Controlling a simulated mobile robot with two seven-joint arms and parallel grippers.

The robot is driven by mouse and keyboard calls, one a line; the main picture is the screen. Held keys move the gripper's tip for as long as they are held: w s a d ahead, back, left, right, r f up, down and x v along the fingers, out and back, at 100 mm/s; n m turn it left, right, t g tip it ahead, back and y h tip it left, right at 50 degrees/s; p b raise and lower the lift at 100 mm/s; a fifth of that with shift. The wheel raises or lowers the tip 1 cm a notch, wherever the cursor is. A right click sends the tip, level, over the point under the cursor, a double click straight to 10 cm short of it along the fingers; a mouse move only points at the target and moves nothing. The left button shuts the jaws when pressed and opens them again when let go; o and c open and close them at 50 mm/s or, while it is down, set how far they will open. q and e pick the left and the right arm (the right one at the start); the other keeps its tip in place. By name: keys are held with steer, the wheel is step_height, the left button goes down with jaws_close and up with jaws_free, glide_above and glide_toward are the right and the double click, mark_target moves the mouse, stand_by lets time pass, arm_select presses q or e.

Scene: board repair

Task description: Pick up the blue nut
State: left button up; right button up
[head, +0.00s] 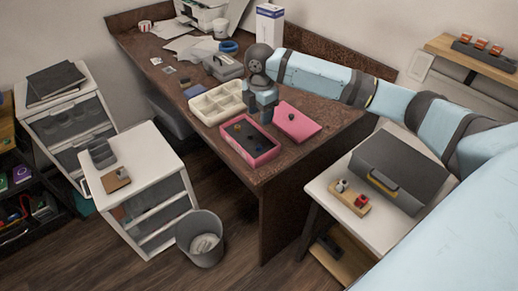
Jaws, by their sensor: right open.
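An open pink box (225,137) with a dark inside stands near the front edge of the brown desk. A few tiny parts lie in it, and one looks orange. I cannot make out for sure which is the blue nut. My right gripper (263,116) points down over the back right part of the box, open, and hides some of it. I cannot tell how high it is. My left gripper is not in view.
The box's pink lid (298,123) lies to its right with a dark knob. A cream divided tray (205,105) stands behind the box. A blue ring (228,46) lies farther back on the desk (300,160). A grey bin (201,238) stands on the floor.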

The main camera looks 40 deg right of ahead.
glide_above(260, 146)
step_height(260, 146, down, 7)
steer(key=shift+a+f, duration=0.1)
steer(key=shift+f, duration=0.1)
steer(key=f, duration=0.5)
steer(key=shift+d+f+p, duration=0.2)
steer(key=shift+f+p, duration=0.15)
jaws_close()
